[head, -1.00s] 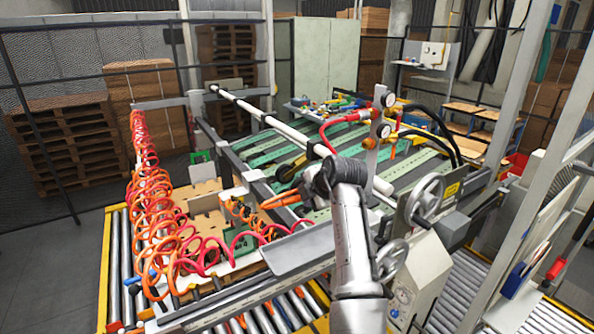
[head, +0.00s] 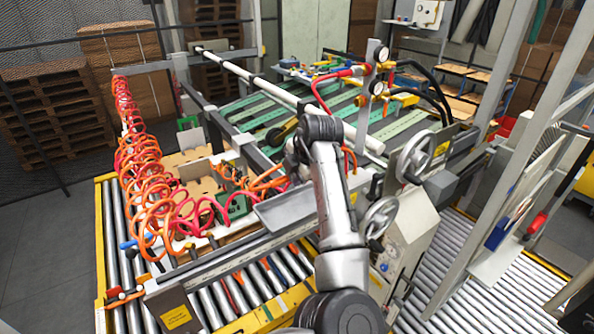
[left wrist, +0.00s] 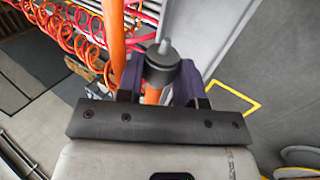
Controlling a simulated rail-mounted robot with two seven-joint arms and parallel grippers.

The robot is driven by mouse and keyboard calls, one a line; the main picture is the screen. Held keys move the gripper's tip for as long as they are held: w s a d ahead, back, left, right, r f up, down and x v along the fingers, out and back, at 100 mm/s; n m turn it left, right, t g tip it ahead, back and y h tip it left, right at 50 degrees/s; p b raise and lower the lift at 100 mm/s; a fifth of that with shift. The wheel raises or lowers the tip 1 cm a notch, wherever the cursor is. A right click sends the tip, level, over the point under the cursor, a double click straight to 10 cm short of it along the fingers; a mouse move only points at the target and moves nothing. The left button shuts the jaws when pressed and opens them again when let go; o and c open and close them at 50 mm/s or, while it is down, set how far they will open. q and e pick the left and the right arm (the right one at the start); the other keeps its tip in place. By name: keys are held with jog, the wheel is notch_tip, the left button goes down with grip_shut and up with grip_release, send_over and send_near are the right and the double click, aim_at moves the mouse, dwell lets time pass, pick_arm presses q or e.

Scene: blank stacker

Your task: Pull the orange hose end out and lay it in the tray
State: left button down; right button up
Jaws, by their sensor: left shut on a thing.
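The orange hose (head: 262,183) runs from the coils on the left to my left gripper (head: 297,170) in the head view. My own wrist partly hides the gripper there. In the left wrist view, the purple fingers of the left gripper (left wrist: 160,80) are shut on the hose end (left wrist: 162,66), a dark grey fitting with a short light nozzle and orange below it. An orange length of hose (left wrist: 115,42) passes beside the left finger. The grey metal tray (head: 287,208) lies just below and in front of the gripper in the head view. The right gripper is not in view.
Red and orange coiled hoses (head: 140,170) hang at the left above the rollers. A long white bar (head: 290,97) crosses behind the gripper. Gauges (head: 377,70) and a handwheel (head: 414,157) stand to the right of my arm.

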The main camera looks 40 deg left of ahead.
pick_arm(q)
jog(key=shift+f+b, duration=1.4)
jog(key=shift+f, duration=0.5)
notch_tip(320, 180, down, 3)
jog(key=shift+r+b, duration=0.15)
jog(key=shift+b, duration=1.1)
jog(key=shift+f, duration=1.45)
jog(key=c, duration=0.7)
grip_release()
